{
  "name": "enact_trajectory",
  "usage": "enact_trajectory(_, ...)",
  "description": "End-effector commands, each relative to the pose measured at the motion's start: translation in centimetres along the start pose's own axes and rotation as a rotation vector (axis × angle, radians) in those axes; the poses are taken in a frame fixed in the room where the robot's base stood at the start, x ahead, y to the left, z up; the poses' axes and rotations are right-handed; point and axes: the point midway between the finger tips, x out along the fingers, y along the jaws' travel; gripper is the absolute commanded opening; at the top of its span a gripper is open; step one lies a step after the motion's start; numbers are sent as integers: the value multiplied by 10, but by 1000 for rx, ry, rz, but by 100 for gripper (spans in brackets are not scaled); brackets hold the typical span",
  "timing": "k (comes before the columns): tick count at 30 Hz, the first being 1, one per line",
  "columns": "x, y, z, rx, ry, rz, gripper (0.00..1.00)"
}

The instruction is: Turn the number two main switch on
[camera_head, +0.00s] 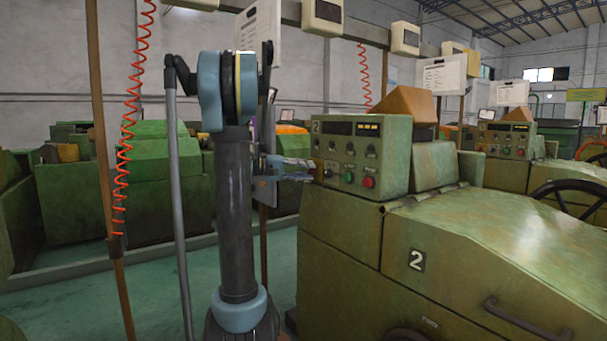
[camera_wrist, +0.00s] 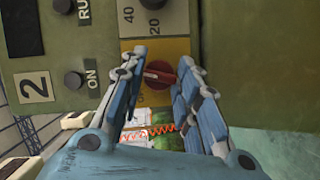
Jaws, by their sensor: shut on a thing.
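The number two main switch is a red rotary knob (camera_wrist: 160,74) on a yellow plate (camera_wrist: 178,46) at the edge of the green control panel. In the wrist view my gripper (camera_wrist: 162,57) has one blue-grey finger on each side of the knob, shut on it. The knob's exact angle is hard to read, as the fingers hide part of the plate. In the head view my gripper (camera_head: 305,170) reaches the left end of the panel of machine 2 (camera_head: 365,150), and its fingers cover the knob there.
Red and green buttons (camera_head: 368,182) and black knobs sit right of my gripper on the panel. The machine's sloping green cover (camera_head: 490,250) lies below. A hanging red coiled cable (camera_head: 130,120) and brown post are left of my arm. Green floor is open at left.

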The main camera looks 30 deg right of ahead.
Motion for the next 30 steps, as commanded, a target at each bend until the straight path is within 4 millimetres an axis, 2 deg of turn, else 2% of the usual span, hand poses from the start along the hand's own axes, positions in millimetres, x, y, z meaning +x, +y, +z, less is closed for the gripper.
enact_trajectory(15, 0, -1, 2, 372, -4, -160, 6)
enact_trajectory(30, 0, -1, 1, 484, -1, -207, 5)
